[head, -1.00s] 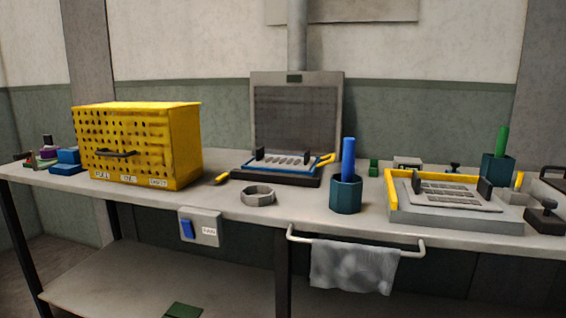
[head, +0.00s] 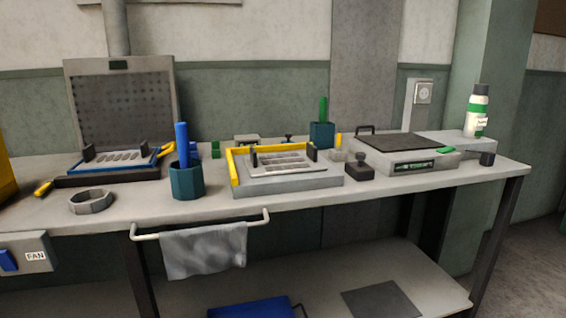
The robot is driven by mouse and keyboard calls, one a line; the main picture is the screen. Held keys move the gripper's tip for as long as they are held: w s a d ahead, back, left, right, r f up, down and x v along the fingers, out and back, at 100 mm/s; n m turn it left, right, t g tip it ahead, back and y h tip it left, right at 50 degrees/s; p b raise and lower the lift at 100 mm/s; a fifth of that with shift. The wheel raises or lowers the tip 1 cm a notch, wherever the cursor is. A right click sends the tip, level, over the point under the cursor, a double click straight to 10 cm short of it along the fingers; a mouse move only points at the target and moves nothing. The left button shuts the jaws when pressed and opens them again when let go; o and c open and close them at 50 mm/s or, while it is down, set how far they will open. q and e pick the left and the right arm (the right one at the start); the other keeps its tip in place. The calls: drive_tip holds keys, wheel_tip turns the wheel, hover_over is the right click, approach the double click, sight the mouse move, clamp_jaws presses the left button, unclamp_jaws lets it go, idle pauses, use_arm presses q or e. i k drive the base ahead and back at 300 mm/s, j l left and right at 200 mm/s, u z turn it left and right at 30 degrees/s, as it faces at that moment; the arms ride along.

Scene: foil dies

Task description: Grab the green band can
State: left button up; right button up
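A white can with a green band and a dark cap (head: 476,112) stands upright at the far right end of the bench, on a low grey block (head: 440,143). Nothing covers it in the head view. Neither of my grippers shows in the head view.
A yellow-edged tray (head: 288,184), a teal cup with a blue stick (head: 187,181) and a grey ring (head: 92,201) stand along the bench (head: 330,205). A cloth (head: 204,250) hangs from the front rail.

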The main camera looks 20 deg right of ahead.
sight(476, 119)
drive_tip(key=z, duration=1.55)
drive_tip(key=i+l+z, duration=0.35)
drive_tip(key=i+z, duration=0.3)
drive_tip(key=i, duration=0.3)
drive_tip(key=i+l, duration=0.15)
drive_tip(key=i, duration=0.35)
drive_tip(key=i+l, duration=0.15)
drive_tip(key=i, duration=0.4)
drive_tip(key=i+l+z, duration=0.1)
drive_tip(key=i, duration=0.4)
drive_tip(key=i+l+u, duration=0.1)
drive_tip(key=i+u, duration=0.3)
drive_tip(key=i+l+u, duration=0.15)
drive_tip(key=u, duration=0.25)
drive_tip(key=i+l+u, duration=0.4)
drive_tip(key=k+j, duration=0.1)
